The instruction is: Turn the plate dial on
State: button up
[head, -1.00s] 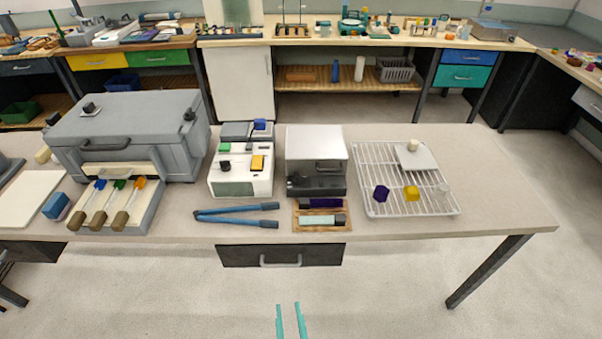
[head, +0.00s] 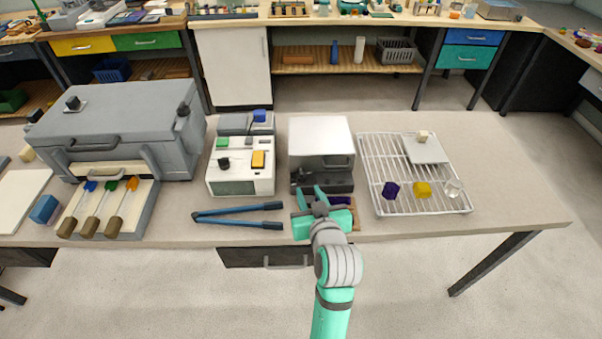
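No part is labelled as the plate dial, so I cannot tell for sure which knob it is. A box with a pale flat top (head: 320,133) and a dark front (head: 332,177) stands mid-table; any dial on that front is too small or hidden behind my gripper. To its left, a white unit (head: 240,181) carries a black knob (head: 224,163), a green button and an orange switch. My teal gripper (head: 309,191) is at the lower front of the pale-topped box, fingers apart, with nothing seen between them. I cannot tell whether it touches the box.
Blue-handled tongs (head: 238,215) lie left of my gripper. A wooden tray (head: 355,215) is partly hidden under it. A wire rack (head: 415,208) with small coloured blocks stands to the right. A large grey furnace-like box (head: 115,130) fills the left. The table's right end is clear.

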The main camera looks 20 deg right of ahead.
aim_at(302, 174)
jog(key=x, duration=1)
jog(key=shift+w+d+f, duration=0.1)
jog(key=shift+w+d, duration=0.1)
jog(key=shift+d, duration=0.05)
grip_shut()
